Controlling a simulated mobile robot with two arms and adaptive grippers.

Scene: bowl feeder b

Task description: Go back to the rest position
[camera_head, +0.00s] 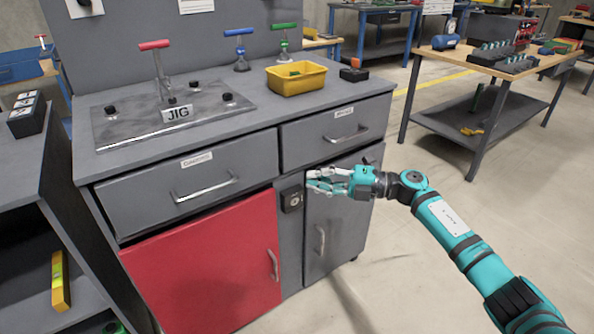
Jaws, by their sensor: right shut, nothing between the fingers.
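My right arm, teal and dark, comes in from the lower right of the head view. My right gripper (322,181) is shut and empty, in front of the grey workbench (390,86). In the picture it lies below the right drawer (325,135) and just right of a small dark box (292,196) on the bench front. I cannot tell whether it touches the bench. My left gripper is not in view.
On the bench are a plate labelled JIG (115,130) with a red-handled clamp (160,70), and a yellow bin (297,78). A red cabinet door (200,260) is below. A wooden table (440,62) stands back right. Floor between is clear.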

